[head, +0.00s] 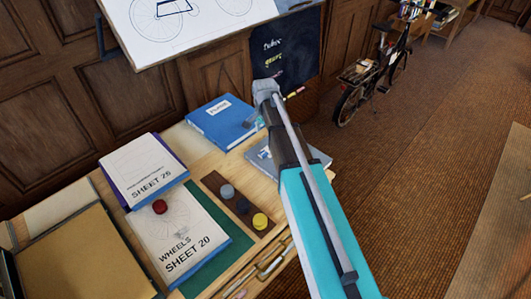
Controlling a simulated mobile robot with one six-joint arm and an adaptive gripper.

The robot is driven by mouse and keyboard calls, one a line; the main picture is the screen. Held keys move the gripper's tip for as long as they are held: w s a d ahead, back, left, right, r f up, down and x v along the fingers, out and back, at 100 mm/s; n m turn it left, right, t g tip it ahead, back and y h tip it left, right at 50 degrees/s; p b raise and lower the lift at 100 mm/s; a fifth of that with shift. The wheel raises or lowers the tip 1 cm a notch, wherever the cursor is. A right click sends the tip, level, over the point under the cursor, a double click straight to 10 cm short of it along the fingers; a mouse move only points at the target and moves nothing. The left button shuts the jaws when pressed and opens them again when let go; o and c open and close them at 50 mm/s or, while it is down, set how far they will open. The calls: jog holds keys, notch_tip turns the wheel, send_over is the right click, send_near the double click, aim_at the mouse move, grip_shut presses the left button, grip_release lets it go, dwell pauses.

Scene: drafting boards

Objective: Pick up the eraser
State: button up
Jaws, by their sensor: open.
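I cannot make out an eraser for sure. Several small round pieces are in view: a yellow one (260,221), a grey one (227,191) and a dark one (243,206) in a dark brown wooden tray (215,180). A red one (160,207) is on the printed sheets. My arm reaches up from the lower right, and my gripper (259,124) is at its far end, beside the blue book, beyond the tray. The gripper is open; its fingers are small and partly hidden by my arm. What lies behind the arm is hidden.
The booklets "SHEET 25" (143,170) and "WHEELS SHEET 20" (180,245) lie left of the tray. A blue book (220,121) lies behind it. A grey flat item (318,158) is partly under my arm. A tilted drawing board (205,20) overhangs the back. A bicycle (365,80) stands beyond.

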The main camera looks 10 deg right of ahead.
jog(key=shift+w+a+r+m, duration=0.1)
jog(key=shift+w+m, duration=0.4)
jog(key=shift+w, duration=0.65)
jog(key=b, duration=0.9)
send_over(263, 153)
notch_tip(263, 153, down, 9)
jog(key=shift+s+r, duration=0.1)
jog(key=shift+r, duration=0.05)
jog(key=shift+f+b, duration=2.4)
jog(key=shift+f, duration=0.2)
grip_shut()
